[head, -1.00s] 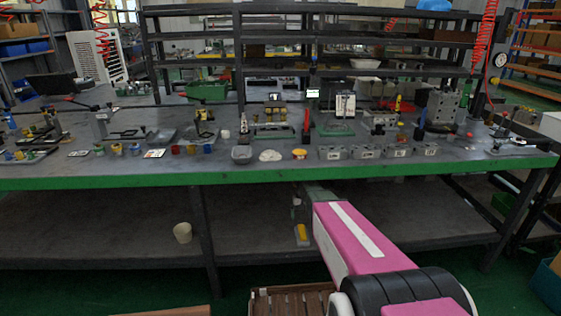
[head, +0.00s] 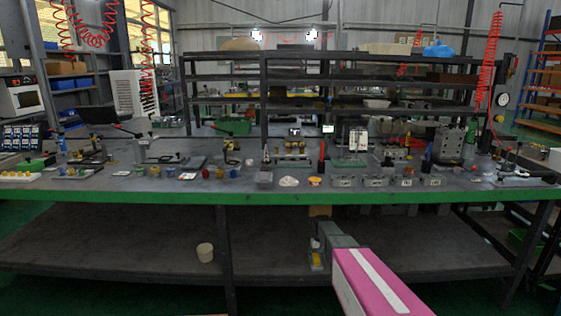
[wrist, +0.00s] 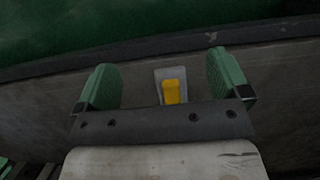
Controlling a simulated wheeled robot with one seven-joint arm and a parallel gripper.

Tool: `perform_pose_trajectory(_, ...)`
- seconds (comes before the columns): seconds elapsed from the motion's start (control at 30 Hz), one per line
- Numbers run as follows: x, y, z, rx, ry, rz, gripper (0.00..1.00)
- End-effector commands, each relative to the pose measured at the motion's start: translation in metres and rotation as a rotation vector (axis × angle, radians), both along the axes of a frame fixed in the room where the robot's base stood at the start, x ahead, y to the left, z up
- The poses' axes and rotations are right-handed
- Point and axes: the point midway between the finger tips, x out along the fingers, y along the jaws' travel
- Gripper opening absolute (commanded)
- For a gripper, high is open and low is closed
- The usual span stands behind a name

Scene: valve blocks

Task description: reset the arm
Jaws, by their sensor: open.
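My gripper (wrist: 165,85) is open in the wrist view, its two green fingers spread wide apart. Nothing is held between them. Beyond the fingers lies the grey lower shelf of the bench, with a dark edge and green floor past it. A yellow piece on a grey mount shows between the fingers. In the head view my arm reaches forward at the lower right, below the bench top and in front of the lower shelf. The fingers are too small to make out clearly there.
The green-edged workbench (head: 280,197) spans the view, with several grey valve blocks (head: 375,181) near its front edge. Dark racks rise behind the bench. Red coiled hoses hang left and right.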

Motion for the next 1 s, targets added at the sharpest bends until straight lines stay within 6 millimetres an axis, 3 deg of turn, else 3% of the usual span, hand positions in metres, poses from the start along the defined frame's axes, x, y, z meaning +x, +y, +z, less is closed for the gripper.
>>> perform_pose_trajectory(0.37, -0.045, 0.000, 0.025, 0.000, -0.046, 0.000, 0.94)
perform_pose_trajectory(0.57, -0.081, 0.000, 0.045, 0.000, -0.087, 0.000, 0.94)
perform_pose_trajectory(0.67, -0.107, 0.000, 0.059, 0.000, -0.113, 0.000, 0.94)
perform_pose_trajectory(0.9, -0.192, 0.000, 0.103, -0.001, -0.208, 0.000, 0.94)
perform_pose_trajectory(1.0, -0.217, 0.000, 0.116, -0.001, -0.240, 0.000, 0.94)
